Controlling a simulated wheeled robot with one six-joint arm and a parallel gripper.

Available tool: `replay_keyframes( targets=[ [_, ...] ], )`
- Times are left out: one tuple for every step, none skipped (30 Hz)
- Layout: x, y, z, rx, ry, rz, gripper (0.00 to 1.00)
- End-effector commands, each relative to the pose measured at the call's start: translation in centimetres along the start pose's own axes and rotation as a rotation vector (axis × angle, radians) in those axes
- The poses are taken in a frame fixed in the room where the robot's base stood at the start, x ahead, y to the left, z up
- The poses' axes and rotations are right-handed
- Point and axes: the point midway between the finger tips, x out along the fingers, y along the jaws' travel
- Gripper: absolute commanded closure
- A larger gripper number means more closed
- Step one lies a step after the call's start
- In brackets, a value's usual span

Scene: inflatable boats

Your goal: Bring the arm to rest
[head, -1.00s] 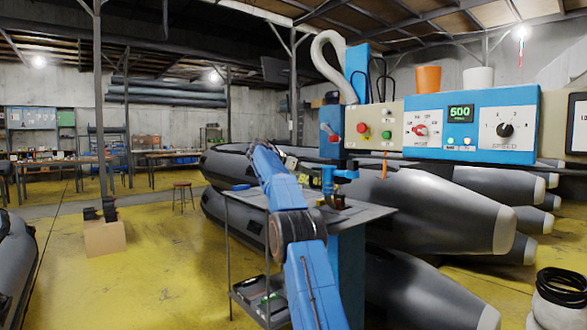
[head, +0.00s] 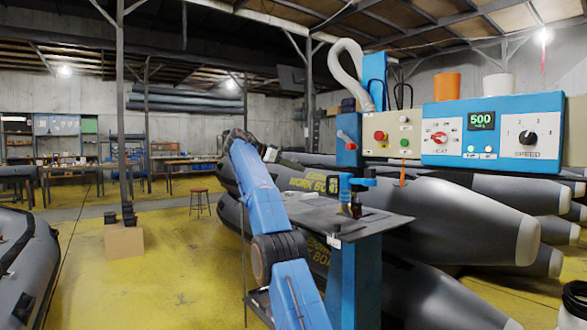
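My blue arm rises from the bottom middle of the head view, bent at a dark joint. Its far end, with my gripper (head: 270,153), is a small dark and pale shape above the left end of the machine's work table. The fingers are too small and dark to tell whether they are open or shut. I see nothing clearly held there.
The grey work table (head: 378,226) of the blue welding machine stands right of my arm. Its control panel (head: 492,135) reads 500. Grey inflatable boats (head: 470,217) lie behind it. A cardboard box (head: 124,240) and a stool (head: 199,193) stand left; yellow floor between is open.

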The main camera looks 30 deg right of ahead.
Motion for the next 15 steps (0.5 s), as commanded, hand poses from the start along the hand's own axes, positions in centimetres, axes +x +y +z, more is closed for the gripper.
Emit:
replay_keyframes(
  targets=[
    [-0.22,-0.04,0.06,0.0,0.0,-0.001,0.67],
    [-0.31,-0.04,0.08,-0.001,0.0,0.0,0.67],
    [-0.4,-0.04,0.09,-0.001,0.0,0.0,0.67],
    [-0.45,-0.03,0.09,-0.001,0.0,0.0,0.67],
    [-0.49,-0.02,0.08,-0.001,0.0,0.0,0.67],
    [-0.52,-0.01,0.07,-0.001,0.0,0.0,0.67],
    [-0.52,0.0,0.07,0.0,0.0,0.0,0.67],
    [-0.52,0.0,0.07,-0.001,0.0,0.0,0.67],
    [-0.51,0.0,0.07,-0.001,0.0,0.0,0.67],
    [-0.5,0.0,0.07,-0.001,0.0,0.0,0.67],
    [-0.5,-0.01,0.08,-0.001,0.0,0.0,0.67],
    [-0.49,-0.01,0.08,-0.001,0.0,0.0,0.67],
    [-0.49,-0.01,0.08,-0.001,0.0,0.0,0.67],
    [-0.49,-0.01,0.08,-0.001,0.0,0.0,0.67],
    [-0.48,-0.01,0.08,-0.001,0.0,0.0,0.67]
  ],
)
